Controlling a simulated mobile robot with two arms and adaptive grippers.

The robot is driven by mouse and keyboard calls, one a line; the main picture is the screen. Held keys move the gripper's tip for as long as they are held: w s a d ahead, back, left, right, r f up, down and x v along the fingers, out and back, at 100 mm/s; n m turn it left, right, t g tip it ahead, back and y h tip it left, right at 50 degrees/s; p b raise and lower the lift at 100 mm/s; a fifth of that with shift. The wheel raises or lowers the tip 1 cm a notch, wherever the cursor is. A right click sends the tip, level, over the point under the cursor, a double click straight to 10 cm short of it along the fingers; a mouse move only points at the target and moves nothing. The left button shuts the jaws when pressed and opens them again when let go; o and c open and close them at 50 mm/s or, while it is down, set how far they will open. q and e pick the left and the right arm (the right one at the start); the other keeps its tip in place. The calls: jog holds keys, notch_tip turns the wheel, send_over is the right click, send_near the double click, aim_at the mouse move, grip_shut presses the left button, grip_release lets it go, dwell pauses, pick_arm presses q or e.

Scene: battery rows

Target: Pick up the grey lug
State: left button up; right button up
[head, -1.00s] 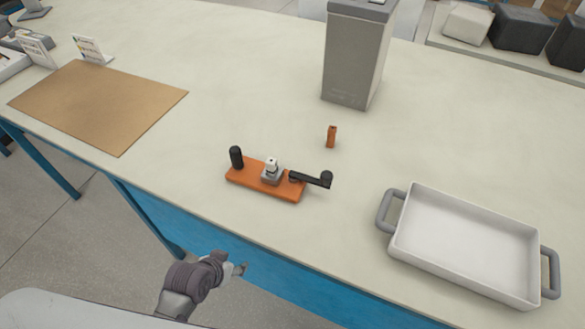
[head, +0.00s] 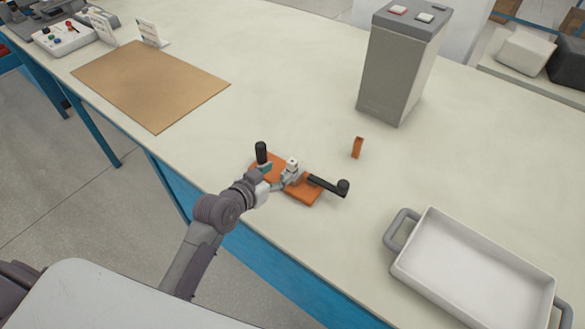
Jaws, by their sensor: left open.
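The grey lug (head: 292,167) stands upright on an orange base plate (head: 306,195) on the table. Its pale top shows clear, while its lower part is partly hidden by my left gripper. A black upright knob (head: 261,152) is at the plate's left end and a black lever (head: 324,185) with a round knob reaches out at its right end. My left gripper (head: 279,176) is open, with its fingers just at the lug's near left side, over the plate. I cannot tell whether they touch it. My right gripper is not in view.
A small orange block (head: 357,148) stands behind the plate. A tall grey box (head: 395,75) is farther back. A white tray with grey handles (head: 470,262) is at the right. A brown mat (head: 150,85) lies at the left. The table between is clear.

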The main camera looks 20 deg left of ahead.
aim_at(290, 167)
pick_arm(q)
jog(key=shift+x, duration=1.55)
jog(key=x, duration=0.3)
jog(key=p+x, duration=0.1)
jog(key=shift+w+d+f, duration=0.1)
jog(key=shift+d+f, duration=0.1)
jog(key=shift+d, duration=0.15)
grip_shut()
